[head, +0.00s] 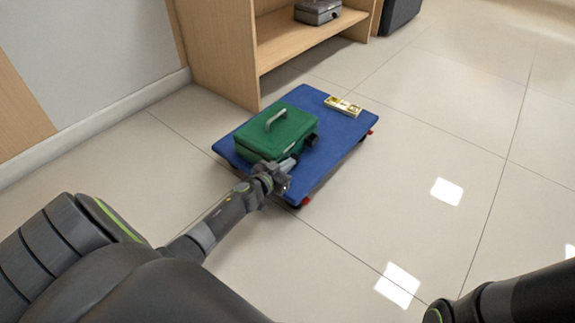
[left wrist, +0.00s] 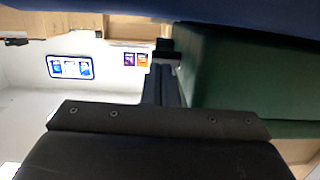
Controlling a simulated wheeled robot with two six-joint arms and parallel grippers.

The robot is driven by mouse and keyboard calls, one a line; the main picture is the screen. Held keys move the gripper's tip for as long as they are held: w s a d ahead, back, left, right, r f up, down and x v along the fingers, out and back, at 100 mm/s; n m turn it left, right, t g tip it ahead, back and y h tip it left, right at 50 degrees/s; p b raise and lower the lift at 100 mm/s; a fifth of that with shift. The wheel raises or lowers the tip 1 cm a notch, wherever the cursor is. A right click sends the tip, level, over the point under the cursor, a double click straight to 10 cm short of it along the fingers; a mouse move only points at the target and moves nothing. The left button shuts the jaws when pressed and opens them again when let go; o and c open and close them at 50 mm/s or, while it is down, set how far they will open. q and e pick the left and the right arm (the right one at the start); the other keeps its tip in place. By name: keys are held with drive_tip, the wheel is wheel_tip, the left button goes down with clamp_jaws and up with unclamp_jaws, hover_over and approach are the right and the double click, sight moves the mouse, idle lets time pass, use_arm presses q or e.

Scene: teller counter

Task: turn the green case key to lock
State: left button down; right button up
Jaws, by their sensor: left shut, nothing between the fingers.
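The green case (head: 276,134) lies closed on a blue-topped platform (head: 236,153), its grey handle (head: 276,119) on the lid. A small dark part (head: 311,140) sticks out at the case's right end; I cannot tell whether it is the key. My left gripper (head: 291,160) is shut and empty, low beside the case's near side. In the left wrist view the shut fingers (left wrist: 164,82) run alongside the green case wall (left wrist: 245,85); I cannot tell whether they touch it. A dark piece (left wrist: 166,48) shows at their tips. My right gripper is out of view.
A brass-coloured item (head: 343,106) lies on the platform's far right part. A wooden shelf unit (head: 225,55) with a grey box (head: 317,11) stands behind. The tiled floor to the right (head: 420,150) is clear.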

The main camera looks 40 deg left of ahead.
sight(291, 174)
use_arm(q)
drive_tip(key=shift+f, duration=0.2)
drive_tip(key=shift+w+f, duration=0.2)
drive_tip(key=shift+f, duration=0.65)
drive_tip(key=shift+w+f, duration=0.3)
drive_tip(key=shift+f, duration=0.4)
drive_tip(key=shift+w+d+f, duration=0.1)
drive_tip(key=shift+w+f, duration=0.2)
drive_tip(key=shift+w, duration=0.05)
drive_tip(key=shift+s+p, duration=0.1)
drive_tip(key=shift+p, duration=0.2)
